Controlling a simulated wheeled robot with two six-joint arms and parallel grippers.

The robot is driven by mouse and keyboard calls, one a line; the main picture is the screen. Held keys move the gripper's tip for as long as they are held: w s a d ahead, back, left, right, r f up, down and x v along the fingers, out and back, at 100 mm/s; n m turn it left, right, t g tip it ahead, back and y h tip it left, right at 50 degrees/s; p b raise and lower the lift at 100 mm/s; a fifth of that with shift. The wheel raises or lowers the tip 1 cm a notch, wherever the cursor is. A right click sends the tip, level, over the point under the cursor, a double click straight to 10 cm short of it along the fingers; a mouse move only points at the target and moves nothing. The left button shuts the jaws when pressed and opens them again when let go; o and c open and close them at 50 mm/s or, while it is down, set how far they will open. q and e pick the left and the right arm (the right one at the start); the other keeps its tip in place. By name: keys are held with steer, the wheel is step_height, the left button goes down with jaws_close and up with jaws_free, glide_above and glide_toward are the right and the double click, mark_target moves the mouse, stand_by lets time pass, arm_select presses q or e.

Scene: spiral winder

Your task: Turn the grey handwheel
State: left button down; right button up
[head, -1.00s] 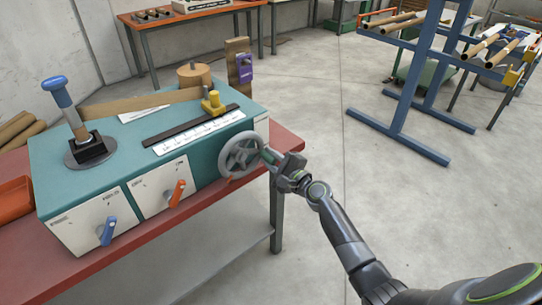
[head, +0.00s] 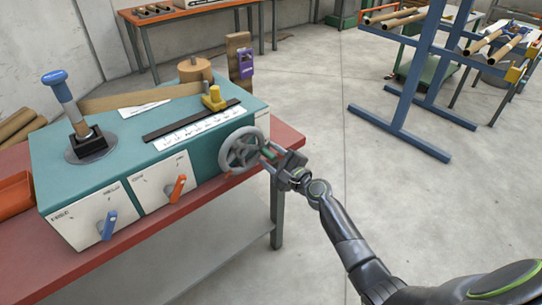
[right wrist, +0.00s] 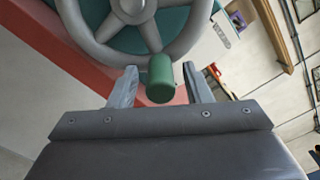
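The grey handwheel (head: 240,150) is on the right end of the teal winder housing (head: 200,160); its hub and spokes also show in the right wrist view (right wrist: 133,10). A green knob (head: 268,154) stands out from its rim. My right gripper (head: 270,154) is at the rim beside this knob. In the right wrist view, its two fingers (right wrist: 161,88) are apart, with the green knob (right wrist: 160,78) between them and a gap on both sides. My left gripper is not in view.
The winder stands on a red bench (head: 240,200). An orange lever (head: 177,190), a blue lever (head: 109,225) and a tall blue-topped lever (head: 62,92) are on it. A blue rack (head: 415,90) stands at the back right. The floor right of the bench is clear.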

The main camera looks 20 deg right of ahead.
steer(key=b+v, duration=0.1)
steer(key=v, duration=1.6)
steer(key=shift+s, duration=0.15)
steer(key=shift+d, duration=0.1)
